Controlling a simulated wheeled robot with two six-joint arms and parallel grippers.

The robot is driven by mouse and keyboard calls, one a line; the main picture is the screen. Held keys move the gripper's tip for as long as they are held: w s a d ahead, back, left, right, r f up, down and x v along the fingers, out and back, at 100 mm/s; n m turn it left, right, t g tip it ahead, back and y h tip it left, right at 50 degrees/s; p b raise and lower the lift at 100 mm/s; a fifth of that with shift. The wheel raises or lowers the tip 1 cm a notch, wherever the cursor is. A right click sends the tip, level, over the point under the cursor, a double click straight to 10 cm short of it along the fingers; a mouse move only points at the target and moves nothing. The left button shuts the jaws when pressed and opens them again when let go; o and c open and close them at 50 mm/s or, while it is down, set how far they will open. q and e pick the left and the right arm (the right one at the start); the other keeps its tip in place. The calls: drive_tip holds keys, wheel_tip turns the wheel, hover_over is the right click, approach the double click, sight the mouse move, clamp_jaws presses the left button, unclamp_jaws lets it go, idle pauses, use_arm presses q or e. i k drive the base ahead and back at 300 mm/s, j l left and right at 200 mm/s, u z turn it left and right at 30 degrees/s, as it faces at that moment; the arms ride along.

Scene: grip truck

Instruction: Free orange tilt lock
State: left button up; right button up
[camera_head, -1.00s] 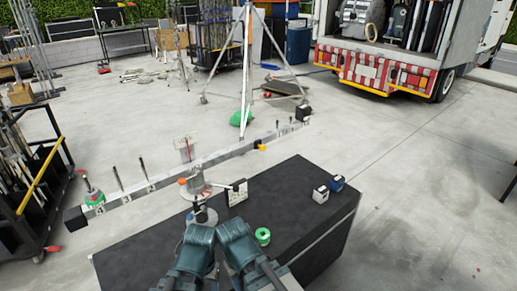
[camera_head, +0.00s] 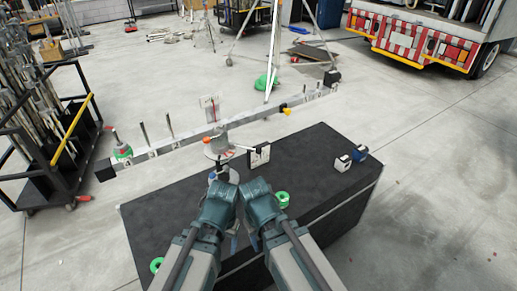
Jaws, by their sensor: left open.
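The orange tilt lock, a small orange knob (camera_head: 207,139), is on the left of the grey head on the short stand (camera_head: 219,147). The stand carries a long grey bar (camera_head: 185,143) that slopes up to the right. My left gripper (camera_head: 234,243) is open, small and partly hidden behind my left forearm, low between my arms. It is well short of the knob and touches nothing that I can see. My right arm ends beside the left one; its fingertips are mostly hidden, so their state is unclear.
A flat panel (camera_head: 259,156) stands right of the head. A black rack (camera_head: 62,150) is at left.

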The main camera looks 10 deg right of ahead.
sight(222, 134)
drive_tip(key=j, duration=2.55)
drive_tip(key=j+z, duration=0.2)
drive_tip(key=j, duration=0.8)
drive_tip(key=z, duration=1.3)
